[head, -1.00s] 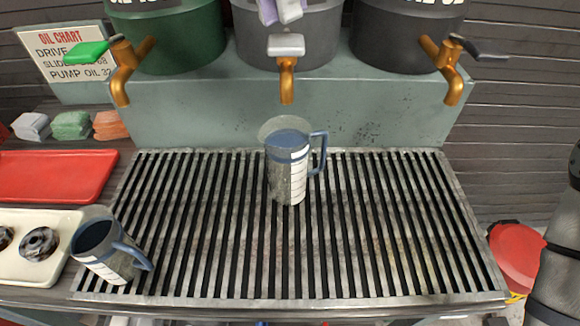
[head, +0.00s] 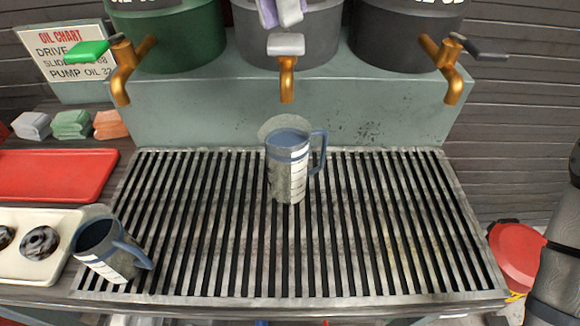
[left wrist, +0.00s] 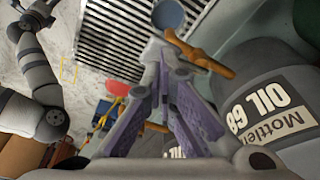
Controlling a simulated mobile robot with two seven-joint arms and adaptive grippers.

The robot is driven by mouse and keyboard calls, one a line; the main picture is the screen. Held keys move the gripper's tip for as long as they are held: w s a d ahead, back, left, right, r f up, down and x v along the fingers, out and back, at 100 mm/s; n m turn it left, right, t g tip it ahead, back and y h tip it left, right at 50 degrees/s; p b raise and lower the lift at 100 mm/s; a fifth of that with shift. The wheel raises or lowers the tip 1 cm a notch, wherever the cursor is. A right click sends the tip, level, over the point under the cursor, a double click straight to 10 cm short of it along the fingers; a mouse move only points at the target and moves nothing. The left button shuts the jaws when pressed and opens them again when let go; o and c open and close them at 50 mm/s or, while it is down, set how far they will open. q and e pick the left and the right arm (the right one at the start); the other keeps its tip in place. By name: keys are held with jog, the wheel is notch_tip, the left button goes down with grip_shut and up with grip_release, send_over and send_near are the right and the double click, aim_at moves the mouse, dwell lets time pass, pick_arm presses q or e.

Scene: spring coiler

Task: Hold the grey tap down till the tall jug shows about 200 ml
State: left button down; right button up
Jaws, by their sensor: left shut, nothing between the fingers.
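The grey tap's light grey lever (head: 286,44) sits on a brass spout (head: 287,80) at the front of the middle grey drum (head: 290,50). The tall jug (head: 288,175), with blue rim and handle and a white scale, stands upright on the slatted grate below this spout. Its liquid level cannot be read. No stream shows from the spout. My left gripper (head: 281,12) is shut and empty, its purple-padded fingertips above the lever in the picture and apart from it. The fingers (left wrist: 165,65) also show in the left wrist view.
A green-lever tap (head: 118,60) and a dark-lever tap (head: 450,60) flank the middle one. A second, wider jug (head: 110,250) stands at the grate's front left. A red tray (head: 50,175) lies left. The grate (head: 390,240) is otherwise clear.

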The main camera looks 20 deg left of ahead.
pick_arm(q)
jog(key=shift+f, duration=1.4)
dwell(6.6)
